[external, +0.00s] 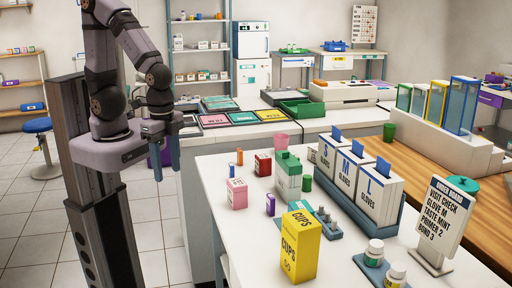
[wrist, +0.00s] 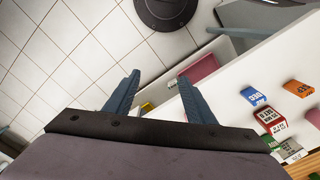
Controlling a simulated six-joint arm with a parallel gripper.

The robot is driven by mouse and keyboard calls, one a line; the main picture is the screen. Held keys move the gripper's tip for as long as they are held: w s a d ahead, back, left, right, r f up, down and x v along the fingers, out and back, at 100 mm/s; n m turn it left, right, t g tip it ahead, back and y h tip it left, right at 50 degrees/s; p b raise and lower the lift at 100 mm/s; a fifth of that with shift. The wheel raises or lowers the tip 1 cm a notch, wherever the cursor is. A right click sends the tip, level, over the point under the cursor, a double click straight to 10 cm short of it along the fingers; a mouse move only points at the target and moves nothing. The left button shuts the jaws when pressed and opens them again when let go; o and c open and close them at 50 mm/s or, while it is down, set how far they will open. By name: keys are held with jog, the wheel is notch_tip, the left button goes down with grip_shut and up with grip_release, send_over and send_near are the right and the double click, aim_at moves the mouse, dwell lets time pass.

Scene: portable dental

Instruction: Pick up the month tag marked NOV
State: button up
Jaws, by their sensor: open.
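My gripper (external: 167,172) hangs with its fingers down, left of the white table in the external view. In the wrist view its fingers (wrist: 159,75) are spread with nothing between them. Small coloured tags stand at the table's far left: a blue one (external: 239,156) and an orange one (external: 232,170). They also show in the wrist view, blue (wrist: 253,96) and orange (wrist: 298,88), to the right of the fingers. A purple tag (external: 270,205) stands nearer the front. Their lettering is too small to read, so I cannot tell which is NOV.
The white table (external: 222,218) also holds a pink box (external: 237,194), a red box (external: 262,164), a yellow cups box (external: 300,247), glove boxes (external: 380,188) and a notice board (external: 447,215). Floor lies under my gripper.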

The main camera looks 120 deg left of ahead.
jog(key=shift+r, duration=0.1)
notch_tip(320, 180, up, 5)
jog(key=w+a+f+n+t+y+b, duration=0.1)
jog(key=w+a+n+t+y, duration=0.15)
jog(key=w+a, duration=0.7)
jog(key=w+a+f+n+t+y+b, duration=0.15)
jog(key=w+a+t, duration=0.25)
jog(key=w+a, duration=0.5)
jog(key=a+r+n+t+y, duration=0.2)
jog(key=a+n+t+y, duration=0.25)
jog(key=a, duration=1.95)
notch_tip(320, 180, down, 10)
jog(key=w, duration=0.1)
jog(key=shift+d+m, duration=0.45)
